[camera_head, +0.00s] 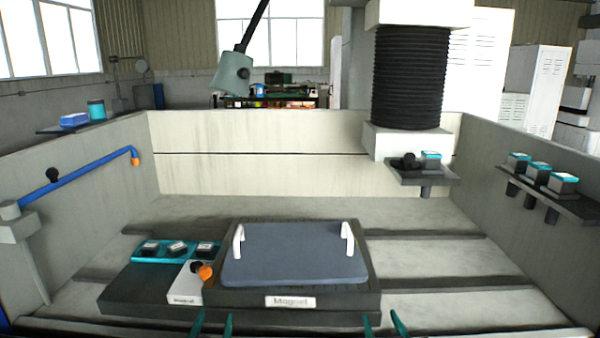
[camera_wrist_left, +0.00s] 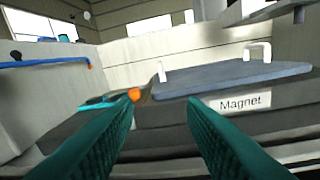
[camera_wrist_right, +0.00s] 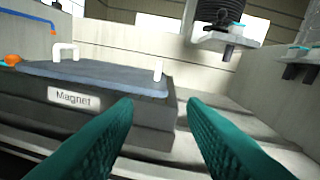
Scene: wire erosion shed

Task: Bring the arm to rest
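My left gripper (camera_head: 212,323) shows at the bottom edge of the head view, in front of the magnet block. Its two teal fingers are apart with nothing between them, as the left wrist view (camera_wrist_left: 160,130) also shows. My right gripper (camera_head: 384,323) is at the bottom edge further right. Its fingers are apart and empty, also in the right wrist view (camera_wrist_right: 160,130). Both grippers are clear of the block. Most of both arms is out of view.
A dark block labelled Magnet (camera_head: 290,302) carries a blue-grey plate (camera_head: 293,258) with two white handles. Beside it is a teal tray (camera_head: 150,257) with small blocks. A black-bellows head (camera_head: 408,78) hangs at the back right. A wall shelf (camera_head: 575,208) holds several blocks. Grey walls surround the tank.

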